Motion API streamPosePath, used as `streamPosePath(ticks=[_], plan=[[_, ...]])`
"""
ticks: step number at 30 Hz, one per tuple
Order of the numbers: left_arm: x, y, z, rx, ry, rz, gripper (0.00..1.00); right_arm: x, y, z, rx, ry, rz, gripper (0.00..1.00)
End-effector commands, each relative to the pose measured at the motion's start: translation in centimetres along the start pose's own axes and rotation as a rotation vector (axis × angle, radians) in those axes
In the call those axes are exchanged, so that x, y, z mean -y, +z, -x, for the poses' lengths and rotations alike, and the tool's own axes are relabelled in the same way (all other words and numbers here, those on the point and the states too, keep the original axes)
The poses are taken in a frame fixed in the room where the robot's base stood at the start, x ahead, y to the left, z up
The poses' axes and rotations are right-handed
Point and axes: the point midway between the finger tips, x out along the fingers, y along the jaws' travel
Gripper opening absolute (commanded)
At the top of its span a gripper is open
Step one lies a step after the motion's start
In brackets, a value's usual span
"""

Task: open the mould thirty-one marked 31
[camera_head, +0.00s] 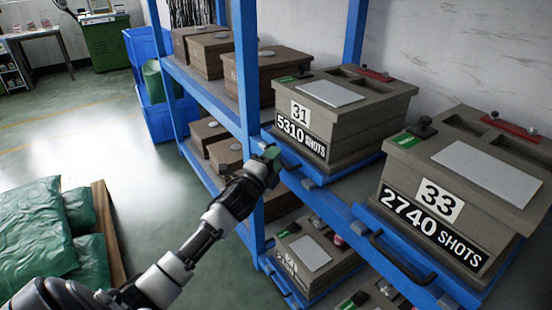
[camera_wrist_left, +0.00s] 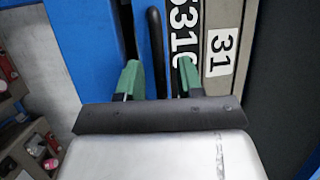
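Mould 31 (camera_head: 345,122) is a grey-brown block with a "31" label and a "5310 SHOTS" plate. It sits on a blue pull-out shelf in the blue rack. Its side and label also show, turned sideways, in the left wrist view (camera_wrist_left: 222,52). My left gripper (camera_head: 270,162) is at the front edge of that shelf, below and left of the plate. In the left wrist view its green fingers (camera_wrist_left: 158,72) are apart, with a black bar handle (camera_wrist_left: 155,28) between them. Contact with the handle cannot be told. My right gripper is not in view.
Mould 33 (camera_head: 470,180), marked "2740 SHOTS", stands to the right on its own shelf with a black handle (camera_head: 400,258). More moulds stand at left and below. Green bags (camera_head: 35,235) lie at lower left; the floor (camera_head: 90,150) beyond is open.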

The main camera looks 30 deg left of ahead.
Motion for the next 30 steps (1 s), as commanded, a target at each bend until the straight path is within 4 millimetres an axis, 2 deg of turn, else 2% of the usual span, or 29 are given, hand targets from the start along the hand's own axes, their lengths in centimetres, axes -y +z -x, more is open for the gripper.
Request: streamPosePath(ticks=[4, 12, 19, 30], plan=[[0.0, -0.01, -0.74, 0.0, 0.0, 0.0, 0.37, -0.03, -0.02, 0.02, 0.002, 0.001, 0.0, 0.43], [-0.03, -0.02, -0.81, 0.0, 0.001, 0.001, 0.37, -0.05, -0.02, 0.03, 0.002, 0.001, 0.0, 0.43], [-0.02, -0.02, -0.8, 0.0, 0.0, 0.001, 0.02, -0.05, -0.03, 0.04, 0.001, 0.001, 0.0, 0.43], [0.03, 0.07, -0.57, 0.0, 0.001, 0.0, 0.0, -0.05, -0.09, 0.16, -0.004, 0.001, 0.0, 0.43]])
